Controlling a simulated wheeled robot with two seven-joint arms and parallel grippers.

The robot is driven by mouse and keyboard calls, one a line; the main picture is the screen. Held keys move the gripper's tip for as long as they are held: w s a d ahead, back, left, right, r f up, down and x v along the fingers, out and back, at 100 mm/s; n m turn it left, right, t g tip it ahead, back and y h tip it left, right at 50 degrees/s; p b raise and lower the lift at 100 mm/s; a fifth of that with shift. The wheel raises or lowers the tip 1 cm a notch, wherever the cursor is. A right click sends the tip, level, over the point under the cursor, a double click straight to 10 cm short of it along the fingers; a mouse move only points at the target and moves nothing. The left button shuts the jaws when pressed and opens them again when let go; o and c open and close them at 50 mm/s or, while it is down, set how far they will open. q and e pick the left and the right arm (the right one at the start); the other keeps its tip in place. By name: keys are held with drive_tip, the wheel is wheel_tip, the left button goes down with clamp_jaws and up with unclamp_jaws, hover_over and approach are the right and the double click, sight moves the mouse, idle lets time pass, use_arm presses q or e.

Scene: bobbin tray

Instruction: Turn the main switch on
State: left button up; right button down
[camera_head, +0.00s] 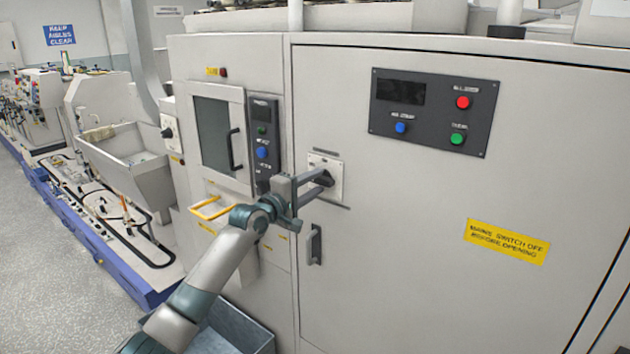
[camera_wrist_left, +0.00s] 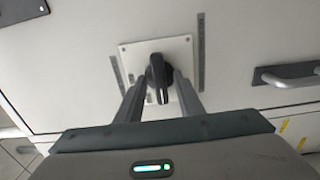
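The main switch is a black rotary knob (camera_head: 327,178) on a small pale square plate (camera_head: 334,164) on the grey cabinet front. In the left wrist view the knob (camera_wrist_left: 160,72) stands on its white plate (camera_wrist_left: 131,55), its grip pointing down in the picture. My left gripper (camera_head: 316,184) is at the switch, its two fingers apart. In the left wrist view the fingers reach up on either side of the knob's grip; the gripper (camera_wrist_left: 158,92) shows a gap at the left finger, while the right finger is close to the knob. Whether it touches is unclear. My right gripper is out of view.
A door handle (camera_head: 315,245) is just below the switch. A dark button panel (camera_head: 263,140) is to its left, and a larger panel (camera_head: 432,110) is at upper right. A yellow warning label (camera_head: 506,240) is on the door.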

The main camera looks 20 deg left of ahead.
use_arm(q)
drive_tip(key=shift+w, duration=0.25)
drive_tip(key=shift+c, duration=0.3)
clamp_jaws()
